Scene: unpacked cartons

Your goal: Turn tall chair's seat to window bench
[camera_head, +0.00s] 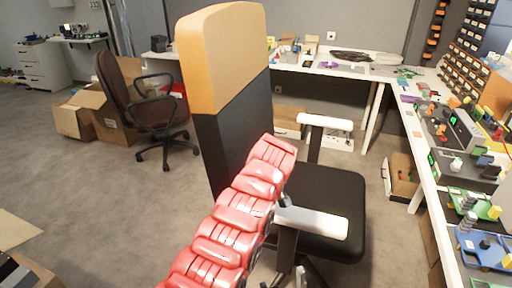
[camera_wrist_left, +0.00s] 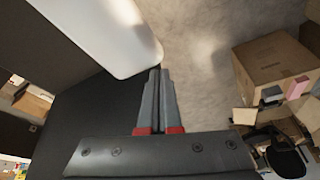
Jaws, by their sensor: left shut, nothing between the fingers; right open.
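The tall chair has a high orange-and-black backrest (camera_head: 225,58), a black seat (camera_head: 335,200) and white armrests (camera_head: 318,221). Its backrest stands to the left of the seat. A long white bench (camera_head: 428,188) runs along the right; I cannot tell for sure that it is the window bench. My red left arm crosses in front of the chair and hides its own gripper in the head view. In the left wrist view my left gripper (camera_wrist_left: 157,78) is shut and empty, close to a white armrest (camera_wrist_left: 105,35).
A brown office chair (camera_head: 122,85) and open cartons (camera_head: 103,115) stand at the back left. Another white bench (camera_head: 305,68) runs along the back wall. A carton (camera_head: 402,178) sits under the right bench. Grey floor (camera_head: 110,210) is clear at left.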

